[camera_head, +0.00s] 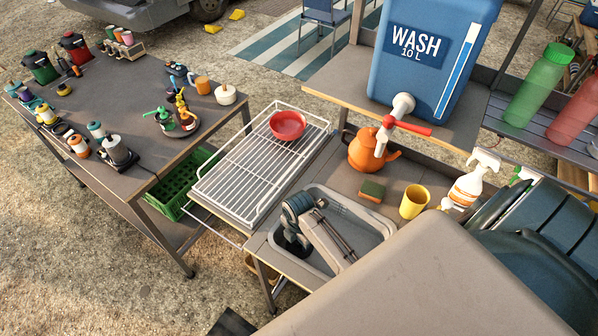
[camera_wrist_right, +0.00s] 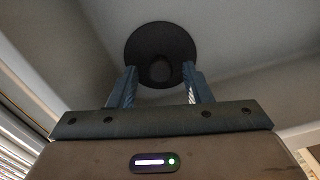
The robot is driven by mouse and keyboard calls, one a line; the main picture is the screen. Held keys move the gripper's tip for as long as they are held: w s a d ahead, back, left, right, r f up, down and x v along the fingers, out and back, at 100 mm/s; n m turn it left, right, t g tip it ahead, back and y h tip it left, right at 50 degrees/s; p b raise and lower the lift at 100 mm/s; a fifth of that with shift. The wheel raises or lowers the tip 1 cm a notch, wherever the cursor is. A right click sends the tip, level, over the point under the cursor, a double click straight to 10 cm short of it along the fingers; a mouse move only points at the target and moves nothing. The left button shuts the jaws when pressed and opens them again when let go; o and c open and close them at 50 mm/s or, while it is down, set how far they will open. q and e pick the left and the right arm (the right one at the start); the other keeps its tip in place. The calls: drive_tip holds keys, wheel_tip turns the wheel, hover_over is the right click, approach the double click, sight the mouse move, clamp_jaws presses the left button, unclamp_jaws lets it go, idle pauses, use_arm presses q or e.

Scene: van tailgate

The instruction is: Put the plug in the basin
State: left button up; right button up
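The basin (camera_head: 371,237) is a grey sink set in the counter at the lower middle of the head view. My right gripper (camera_head: 293,243) reaches down into its left end. In the right wrist view the plug (camera_wrist_right: 160,35) is a round black disc with a small raised knob, against the grey basin floor. My right gripper also shows there (camera_wrist_right: 160,86), its two fingers apart on either side of the knob with gaps between. In the head view my gripper mostly hides the plug. Whether it sits in a drain hole I cannot tell. My left gripper is out of view.
A blue water tank (camera_head: 400,75) with a red-handled tap stands behind the basin. An orange kettle (camera_head: 366,152), a sponge (camera_head: 372,190) and a yellow cup (camera_head: 414,201) stand beside it. A wire rack (camera_head: 240,185) with a red bowl (camera_head: 287,125) is on the left.

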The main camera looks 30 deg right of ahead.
drive_tip(key=shift+r, duration=0.1)
wheel_tip(320, 180, up, 12)
drive_tip(key=b, duration=0.2)
drive_tip(key=shift+b, duration=0.3)
drive_tip(key=shift+s, duration=0.1)
